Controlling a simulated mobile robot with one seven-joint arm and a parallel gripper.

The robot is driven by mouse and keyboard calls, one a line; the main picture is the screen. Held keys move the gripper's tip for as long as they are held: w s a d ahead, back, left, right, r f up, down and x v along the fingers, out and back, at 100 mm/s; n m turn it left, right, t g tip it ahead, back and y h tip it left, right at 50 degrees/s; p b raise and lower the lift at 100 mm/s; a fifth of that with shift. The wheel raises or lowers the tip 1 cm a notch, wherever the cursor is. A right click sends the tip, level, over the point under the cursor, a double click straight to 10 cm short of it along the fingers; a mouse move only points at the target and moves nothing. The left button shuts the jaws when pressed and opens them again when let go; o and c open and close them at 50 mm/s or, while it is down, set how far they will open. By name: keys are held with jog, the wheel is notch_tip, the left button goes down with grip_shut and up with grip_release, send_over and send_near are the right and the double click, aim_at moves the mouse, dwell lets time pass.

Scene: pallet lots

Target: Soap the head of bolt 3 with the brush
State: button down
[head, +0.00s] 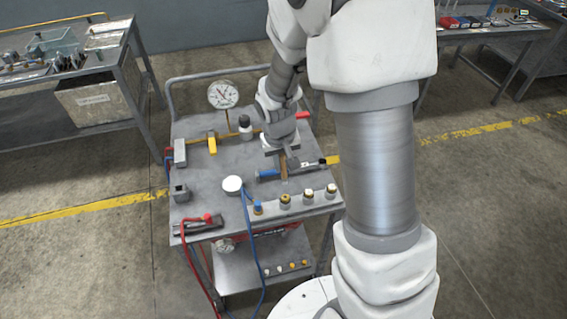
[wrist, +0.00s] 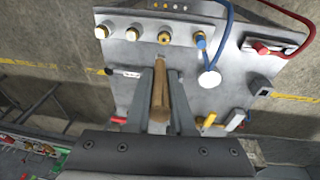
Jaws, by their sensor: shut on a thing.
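My gripper (head: 285,158) is shut on a wooden-handled brush (head: 284,174), held above the cart top. In the wrist view the brush handle (wrist: 159,105) lies between the two fingers (wrist: 160,78), and its far end points to the row of fittings. The row stands along the cart's front edge: a blue-topped one (head: 257,207) and brass or pale heads (head: 284,199), (head: 308,195) and (head: 331,189). In the wrist view the brass-ringed head (wrist: 165,38) is nearest the brush tip, apart from it. I cannot read which fitting is bolt 3.
A blue-handled tool (head: 267,174) lies close left of the brush.

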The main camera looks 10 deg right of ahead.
jog(key=shift+f+b, duration=1.9)
jog(key=shift+f, duration=1.05)
jog(key=shift+f+b, duration=0.65)
jog(key=shift+b, duration=0.15)
jog(key=shift+r, duration=0.1)
jog(key=shift+a, duration=0.1)
jog(key=shift+a+b, duration=0.25)
jog(key=shift+b, duration=0.05)
jog(key=shift+d, duration=0.1)
jog(key=shift+s+d, duration=0.1)
jog(key=shift+d, duration=0.2)
jog(key=shift+d, duration=0.15)
